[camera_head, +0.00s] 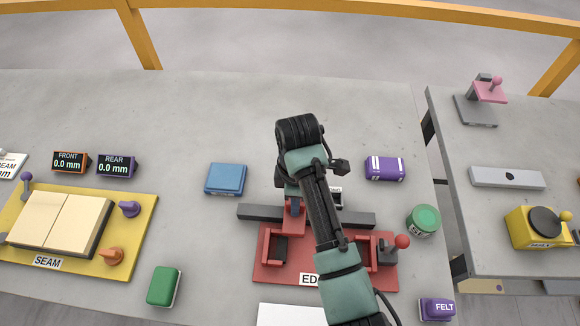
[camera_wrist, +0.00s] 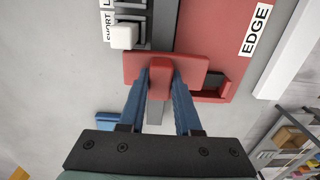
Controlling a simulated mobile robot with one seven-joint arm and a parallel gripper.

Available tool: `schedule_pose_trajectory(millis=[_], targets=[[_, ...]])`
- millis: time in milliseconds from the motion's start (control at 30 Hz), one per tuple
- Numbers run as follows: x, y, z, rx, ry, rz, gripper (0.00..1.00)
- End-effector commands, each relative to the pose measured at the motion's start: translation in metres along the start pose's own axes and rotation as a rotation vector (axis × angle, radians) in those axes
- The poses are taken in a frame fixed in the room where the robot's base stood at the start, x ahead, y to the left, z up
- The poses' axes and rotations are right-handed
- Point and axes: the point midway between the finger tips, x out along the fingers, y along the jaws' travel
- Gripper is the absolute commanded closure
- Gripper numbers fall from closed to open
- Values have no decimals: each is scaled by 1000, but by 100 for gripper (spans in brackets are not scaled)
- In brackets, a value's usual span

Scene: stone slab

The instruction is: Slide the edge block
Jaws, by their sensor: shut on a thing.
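The edge block is a red block with an upright grip (camera_wrist: 160,78), seen in the wrist view across a dark grey rail (camera_head: 260,213). My gripper (camera_wrist: 160,92) is shut on that grip, one blue finger on each side. In the head view the block (camera_head: 293,222) sits on the rail behind the red EDGE station plate (camera_head: 262,273), and my arm hides part of both. The plate's EDGE label (camera_wrist: 256,30) reads in full in the wrist view.
The yellow SEAM station (camera_head: 135,235) is at left, beside FRONT (camera_head: 70,162) and REAR (camera_head: 116,165) displays reading 0.0 mm. Blue (camera_head: 225,179), green (camera_head: 163,286) and purple (camera_head: 384,168) blocks and a green tin (camera_head: 423,220) surround the EDGE plate. A red-knobbed lever (camera_head: 402,242) stands at its right.

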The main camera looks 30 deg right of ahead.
Motion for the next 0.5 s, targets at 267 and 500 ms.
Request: schedule_pose_trajectory(millis=[267, 500], targets=[[0, 0, 0, 0, 2, 1, 38], [0, 0, 0, 0, 2, 0, 38]])
